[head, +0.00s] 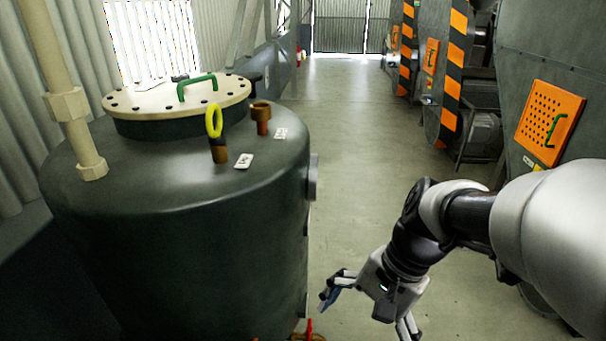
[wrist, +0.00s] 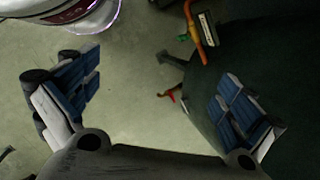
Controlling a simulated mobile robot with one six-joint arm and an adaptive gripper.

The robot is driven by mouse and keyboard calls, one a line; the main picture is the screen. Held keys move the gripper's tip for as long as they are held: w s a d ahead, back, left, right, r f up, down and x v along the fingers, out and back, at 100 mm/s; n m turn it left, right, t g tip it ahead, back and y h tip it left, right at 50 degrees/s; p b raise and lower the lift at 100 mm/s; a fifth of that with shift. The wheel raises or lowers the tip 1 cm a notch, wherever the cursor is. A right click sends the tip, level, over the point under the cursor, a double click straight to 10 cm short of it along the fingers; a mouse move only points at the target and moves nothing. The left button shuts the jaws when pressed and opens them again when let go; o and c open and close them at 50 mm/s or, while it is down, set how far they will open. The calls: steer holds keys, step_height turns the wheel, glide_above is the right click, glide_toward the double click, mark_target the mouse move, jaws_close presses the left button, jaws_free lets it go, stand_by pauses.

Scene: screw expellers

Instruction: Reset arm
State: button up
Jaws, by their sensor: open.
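My gripper (head: 366,312) hangs low over the floor to the right of the dark green tank (head: 180,240) in the head view. Its two fingers are spread apart and nothing is between them. In the wrist view my gripper (wrist: 158,100) shows blue finger pads wide apart, with bare floor between them. My arm comes in from the right edge of the head view, bent, with the gripper pointing down.
A red valve handle (head: 309,328) is low beside the tank. Striped machines with an orange panel (head: 549,123) line the right. The aisle floor (head: 345,130) is clear.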

steer(key=s+d+r+n+t+h, duration=0.3)
steer(key=s+d+r+n+t, duration=0.2)
steer(key=s+n, duration=0.3)
steer(key=shift+s+r+t+h, duration=0.35)
steer(key=shift+s+t+h, duration=0.05)
steer(key=shift+s, duration=0.05)
stand_by(0.4)
